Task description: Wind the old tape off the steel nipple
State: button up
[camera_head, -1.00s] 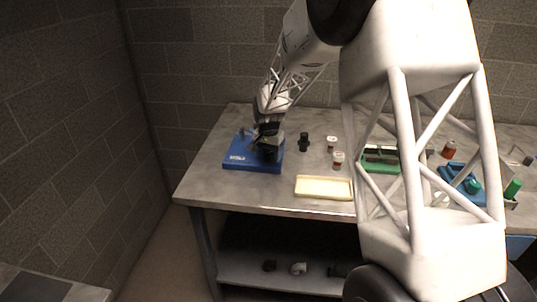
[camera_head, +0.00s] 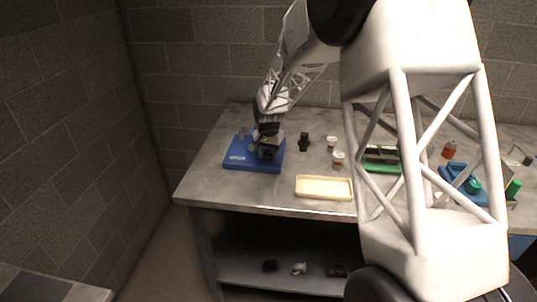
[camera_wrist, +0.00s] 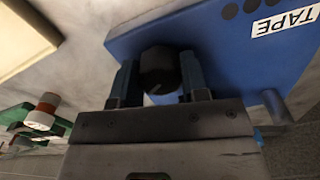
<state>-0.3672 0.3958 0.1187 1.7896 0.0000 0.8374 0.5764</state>
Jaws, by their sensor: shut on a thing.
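A blue board (camera_head: 238,160) lies on the left of the bench; in the wrist view the board (camera_wrist: 240,60) carries a white label reading TAPE. My gripper (camera_head: 266,146) is low over the right part of this board. In the wrist view my gripper (camera_wrist: 158,76) has one finger on each side of a dark, round, blunt-ended piece (camera_wrist: 158,68), apparently the steel nipple, and is shut on it. Its end points toward the wrist camera. I cannot make out any tape on it. In the head view the gripper hides most of the piece.
A cream tray (camera_head: 323,187) lies at the front edge. A black fitting (camera_head: 304,142) and two small white-and-red jars (camera_head: 331,144) stand right of the board.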

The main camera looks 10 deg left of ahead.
aim_at(269, 153)
jog(key=n, duration=0.9)
dwell(0.5)
jog(key=o, duration=0.9)
jog(key=shift+o, duration=0.2)
jog(key=shift+r, duration=0.1)
jog(key=shift+r, duration=3.85)
